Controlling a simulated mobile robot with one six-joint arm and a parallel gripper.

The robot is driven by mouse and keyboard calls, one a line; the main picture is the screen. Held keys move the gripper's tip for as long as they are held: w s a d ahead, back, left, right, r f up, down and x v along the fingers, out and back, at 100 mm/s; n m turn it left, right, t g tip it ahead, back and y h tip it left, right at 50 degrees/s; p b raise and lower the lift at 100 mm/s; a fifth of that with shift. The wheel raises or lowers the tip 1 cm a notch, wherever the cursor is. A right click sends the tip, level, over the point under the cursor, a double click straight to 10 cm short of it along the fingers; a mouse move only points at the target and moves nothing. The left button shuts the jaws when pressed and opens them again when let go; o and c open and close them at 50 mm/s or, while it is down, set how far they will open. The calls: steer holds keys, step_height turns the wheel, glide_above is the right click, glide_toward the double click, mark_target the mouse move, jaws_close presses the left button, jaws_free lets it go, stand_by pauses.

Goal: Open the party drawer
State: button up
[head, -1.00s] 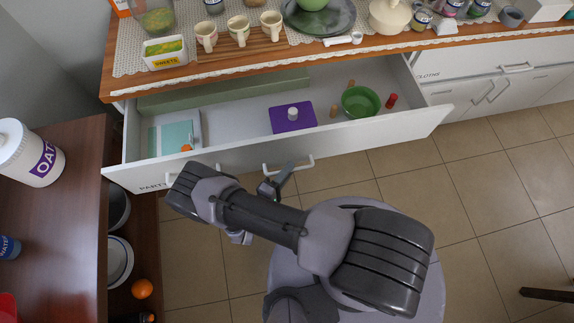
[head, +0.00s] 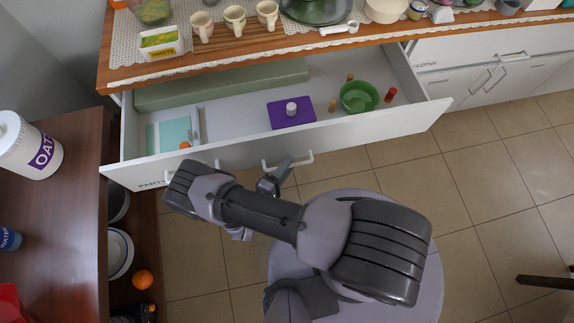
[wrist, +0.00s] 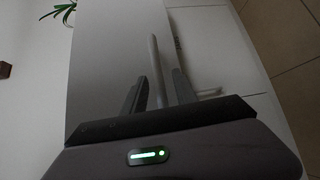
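The party drawer (head: 350,134) is a wide white drawer pulled well out from under the counter, with "PARTY" lettering partly hidden at its left front. Its white handle (head: 302,162) is on the front face. My gripper (head: 281,176) is at this handle, low in front of the drawer. In the wrist view, a pale bar that looks like the handle (wrist: 155,70) passes between my two dark fingers (wrist: 160,88). Inside the drawer are a purple box (head: 291,114) and a green bowl (head: 359,97).
The wooden counter (head: 140,76) above holds cups, a sweets tub (head: 161,43) and dishes. A brown table with an oats jar (head: 30,146) stands at left. An orange (head: 142,280) lies low beside it. Tiled floor (head: 480,190) is open to the right.

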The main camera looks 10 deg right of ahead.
steer(key=p+v, duration=0.2)
steer(key=v, duration=1.5)
steer(key=shift+a, duration=0.25)
steer(key=shift+s, duration=0.1)
steer(key=w+d+r+m+g+y, duration=0.1)
steer(key=w+r+m+g+y, duration=0.35)
steer(key=r, duration=1.05)
steer(key=w+r+m+g+y, duration=0.1)
steer(key=w+r+m+g, duration=0.35)
steer(key=r+g, duration=0.65)
steer(key=s+d+r+m+t+y, duration=0.3)
steer(key=d+r+t+y, duration=0.1)
steer(key=r, duration=0.7)
steer(key=s+d+r+m+t+y, duration=0.3)
steer(key=d+r, duration=0.6)
steer(key=r, duration=0.3)
steer(key=t+y, duration=0.1)
steer(key=t, duration=0.1)
steer(key=shift+s+r+t, duration=0.3)
steer(key=shift+s+t, duration=0.05)
steer(key=shift+s, duration=0.05)
